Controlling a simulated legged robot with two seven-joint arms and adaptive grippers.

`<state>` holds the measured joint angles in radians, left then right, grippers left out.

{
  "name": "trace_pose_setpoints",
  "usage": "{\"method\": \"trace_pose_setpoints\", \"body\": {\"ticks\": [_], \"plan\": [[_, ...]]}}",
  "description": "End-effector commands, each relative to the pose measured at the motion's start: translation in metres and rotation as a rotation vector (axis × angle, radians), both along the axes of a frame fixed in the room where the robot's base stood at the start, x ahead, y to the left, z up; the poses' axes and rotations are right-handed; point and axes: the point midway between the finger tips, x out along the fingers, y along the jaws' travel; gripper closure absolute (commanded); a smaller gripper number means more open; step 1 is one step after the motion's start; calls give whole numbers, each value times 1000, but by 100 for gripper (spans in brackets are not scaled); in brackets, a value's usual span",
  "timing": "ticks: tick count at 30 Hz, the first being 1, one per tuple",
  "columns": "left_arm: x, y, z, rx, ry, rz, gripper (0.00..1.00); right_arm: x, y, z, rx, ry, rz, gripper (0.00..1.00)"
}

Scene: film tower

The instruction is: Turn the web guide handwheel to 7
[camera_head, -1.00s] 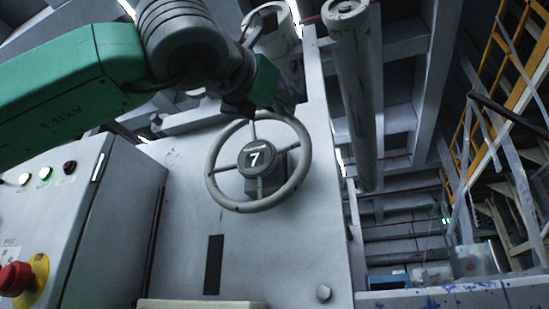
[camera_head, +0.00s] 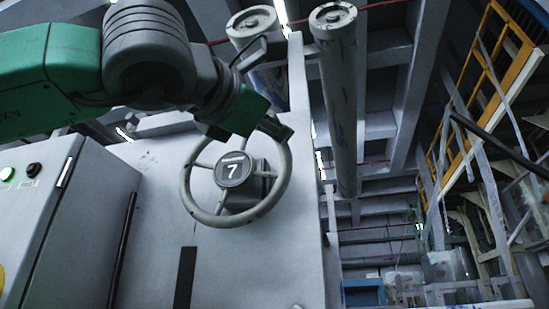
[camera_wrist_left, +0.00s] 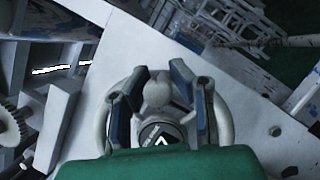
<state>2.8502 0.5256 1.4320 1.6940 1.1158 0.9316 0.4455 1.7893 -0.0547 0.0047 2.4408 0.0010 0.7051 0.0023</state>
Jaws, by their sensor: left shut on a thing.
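The grey spoked handwheel (camera_head: 218,218) is on the front of a light grey machine panel. Its dark round hub (camera_head: 234,170) shows a white 7, slightly tilted. My left gripper (camera_head: 272,128) reaches in from the upper left and is shut on the upper right part of the wheel rim. The green gripper body hides part of the rim there. In the left wrist view, the two fingers of the left gripper (camera_wrist_left: 160,88) stand on either side of a light grey part of the handwheel (camera_wrist_left: 157,92), with the dark hub partly visible below. My right gripper is not in view.
Two large pale rollers (camera_head: 338,110) rise behind the panel. A yellow stair rail (camera_head: 480,90) and a blue box (camera_head: 363,292) are at the right.

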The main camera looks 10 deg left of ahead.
Motion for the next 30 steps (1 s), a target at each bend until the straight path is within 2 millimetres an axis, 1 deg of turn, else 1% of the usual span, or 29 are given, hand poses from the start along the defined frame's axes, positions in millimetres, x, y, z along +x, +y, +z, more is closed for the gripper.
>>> {"method": "trace_pose_setpoints", "body": {"ticks": [8,9,10,19,22,26,30], "plan": [[0,0,-1,-1,1,1,100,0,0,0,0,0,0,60],[0,0,0,-1,1,1,68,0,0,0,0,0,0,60],[0,0,0,-1,1,1,62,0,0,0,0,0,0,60],[-1,0,0,-1,0,0,62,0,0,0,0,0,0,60],[-7,2,-1,-2,-2,0,62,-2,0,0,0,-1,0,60],[-25,9,-6,0,-4,0,62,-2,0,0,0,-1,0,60],[-53,19,-13,-2,-5,0,62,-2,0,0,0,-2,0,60]]}}
